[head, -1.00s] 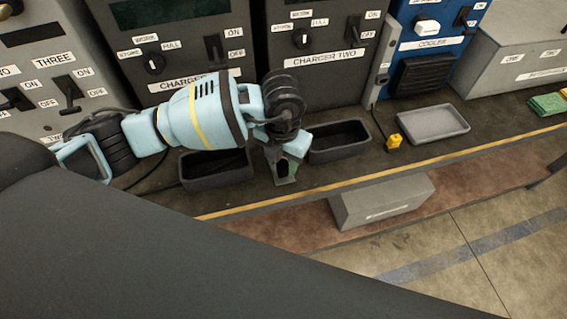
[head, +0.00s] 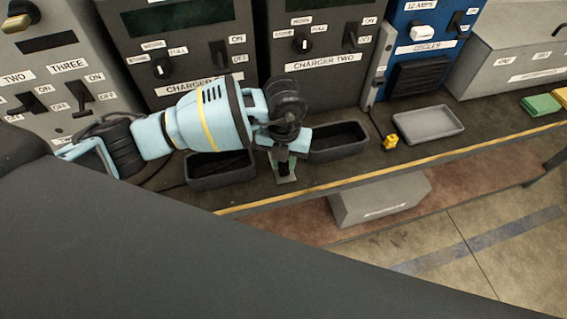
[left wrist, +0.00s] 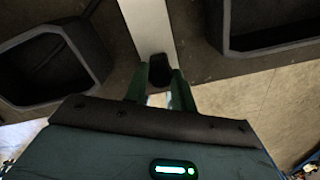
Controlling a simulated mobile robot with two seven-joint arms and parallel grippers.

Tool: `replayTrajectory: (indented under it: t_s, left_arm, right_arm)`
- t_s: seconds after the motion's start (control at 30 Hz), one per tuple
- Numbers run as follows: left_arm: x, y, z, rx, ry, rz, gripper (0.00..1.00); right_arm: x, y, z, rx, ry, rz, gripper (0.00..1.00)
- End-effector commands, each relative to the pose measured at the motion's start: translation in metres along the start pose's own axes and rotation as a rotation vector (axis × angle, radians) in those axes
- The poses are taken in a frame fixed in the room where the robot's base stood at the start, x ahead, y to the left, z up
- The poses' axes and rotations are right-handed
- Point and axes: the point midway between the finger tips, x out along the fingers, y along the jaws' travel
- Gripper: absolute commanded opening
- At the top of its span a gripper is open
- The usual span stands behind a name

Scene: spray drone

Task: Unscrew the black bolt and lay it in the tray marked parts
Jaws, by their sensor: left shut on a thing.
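My left gripper (left wrist: 159,76) has dark green fingers and points down at a pale grey metal strip (left wrist: 148,25). In the left wrist view the fingers are shut on a small black piece, which looks like the black bolt (left wrist: 158,68), in front of the strip. I cannot tell how far it is screwed in. In the head view the left gripper (head: 285,165) is low over the bench between two dark trays, and the bolt cannot be made out there. No "parts" marking is readable on any tray. My right gripper is not in view.
Dark trays (head: 222,180) and (head: 340,152) flank my left gripper. A light grey tray (head: 428,124) lies to the right, near a small yellow piece (head: 391,142). Charger cabinets (head: 322,82) stand behind. The bench's yellow-striped edge (head: 370,178) is in front.

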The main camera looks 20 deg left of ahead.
Motion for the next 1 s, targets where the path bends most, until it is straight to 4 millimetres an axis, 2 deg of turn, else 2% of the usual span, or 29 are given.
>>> replayTrajectory:
  t_s: [0.4,1.0]
  left_arm:
    - [-0.003,0.000,0.000,-0.193,-0.003,-0.001,0.00]
    - [-0.004,0.000,0.001,-0.457,-0.004,-0.002,0.00]
  right_arm:
    - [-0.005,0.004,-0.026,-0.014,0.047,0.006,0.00]
    - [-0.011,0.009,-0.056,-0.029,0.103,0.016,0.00]
